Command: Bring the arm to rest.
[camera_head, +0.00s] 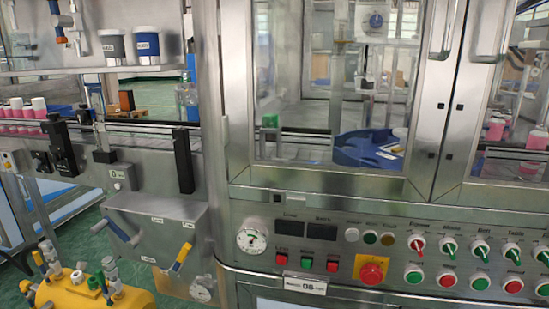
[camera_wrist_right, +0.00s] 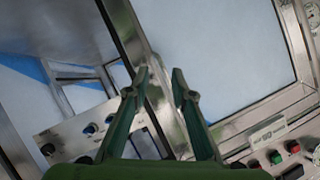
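My right gripper (camera_wrist_right: 160,82) shows in the right wrist view as two green fingers, apart with nothing between them. Behind the fingertips is a bright metal post of the machine. A control panel with red and green buttons (camera_wrist_right: 285,158) is at the lower right of that view; I cannot judge the gap to it. Neither gripper and neither arm shows in the head view. My left gripper is not in view.
In the head view, the machine's front panel (camera_head: 340,232) carries a gauge (camera_head: 252,240), an emergency stop (camera_head: 371,270) and several switches. Glass doors (camera_head: 290,70) stand above it. Pink bottles (camera_head: 25,110) stand at left. A yellow unit (camera_head: 110,297) with valves is at lower left.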

